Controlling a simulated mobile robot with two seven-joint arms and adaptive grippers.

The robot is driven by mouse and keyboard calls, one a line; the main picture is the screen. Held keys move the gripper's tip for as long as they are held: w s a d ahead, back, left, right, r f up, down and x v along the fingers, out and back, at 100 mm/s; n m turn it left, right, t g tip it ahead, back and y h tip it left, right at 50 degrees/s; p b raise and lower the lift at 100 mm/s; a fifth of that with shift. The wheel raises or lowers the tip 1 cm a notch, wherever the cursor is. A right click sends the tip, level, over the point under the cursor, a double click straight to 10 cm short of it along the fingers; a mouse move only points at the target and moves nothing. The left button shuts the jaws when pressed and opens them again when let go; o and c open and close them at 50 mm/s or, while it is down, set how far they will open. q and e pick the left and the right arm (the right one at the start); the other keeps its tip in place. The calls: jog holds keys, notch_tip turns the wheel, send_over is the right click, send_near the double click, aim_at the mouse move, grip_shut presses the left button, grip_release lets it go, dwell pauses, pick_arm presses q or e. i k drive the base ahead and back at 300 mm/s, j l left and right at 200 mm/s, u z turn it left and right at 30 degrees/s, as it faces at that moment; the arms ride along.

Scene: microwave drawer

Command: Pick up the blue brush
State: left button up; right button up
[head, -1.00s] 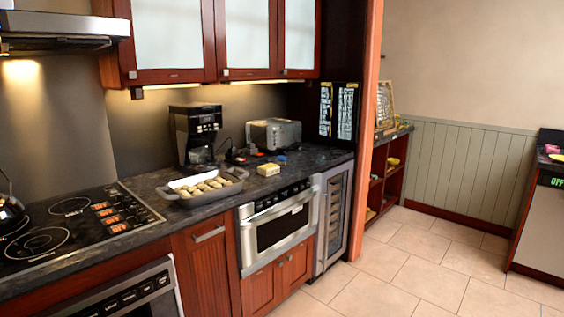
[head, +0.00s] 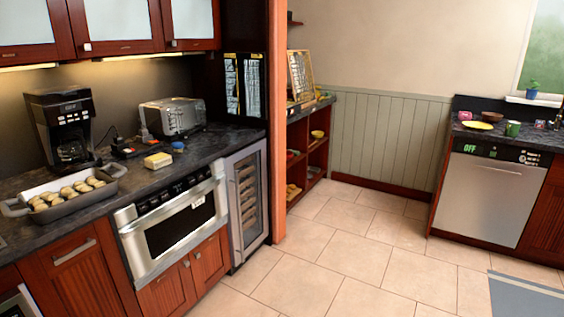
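A small blue item (head: 178,145) lies on the dark left counter, in front of the toaster and behind a pale yellow block. It is too small to tell whether it is the blue brush. I see nothing else that is clearly a brush. Neither of my grippers is in view.
The dark counter (head: 203,150) holds a tray of round pale food (head: 72,193), a coffee maker (head: 64,128), a toaster (head: 172,118) and the yellow block (head: 157,160). A microwave drawer (head: 173,224) below is shut. The tiled floor (head: 345,255) is clear toward the dishwasher (head: 490,197).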

aim_at(177, 146)
jog(key=i+l, duration=0.3)
jog(key=i, duration=0.25)
jog(key=i+l+u, duration=0.1)
jog(key=i+l, duration=0.15)
jog(key=i, duration=0.25)
jog(key=i+l, duration=0.35)
jog(key=i, duration=0.2)
